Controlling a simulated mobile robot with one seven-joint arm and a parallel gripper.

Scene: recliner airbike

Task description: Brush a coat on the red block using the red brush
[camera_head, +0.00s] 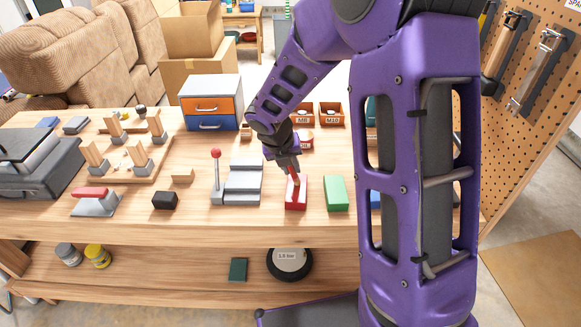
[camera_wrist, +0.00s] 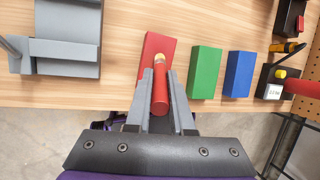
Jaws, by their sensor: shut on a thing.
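The red block (camera_head: 296,192) lies on the workbench near its front edge, left of the green block. It also shows in the wrist view (camera_wrist: 157,44). My gripper (camera_wrist: 160,78) is shut on the red brush (camera_wrist: 159,93), whose red handle lies between the two grey fingers. The brush's pale tip points at the red block and overlaps it in the wrist view. In the head view my gripper (camera_head: 291,168) is right above the block. Whether the bristles touch the block's top cannot be told for certain.
A green block (camera_head: 336,193) and a blue block (camera_wrist: 238,74) stand right of the red block. A grey press with a red-knobbed lever (camera_head: 216,180) stands to the left. A black block (camera_head: 165,201) lies farther left. The bench's front edge (camera_head: 250,233) is close.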

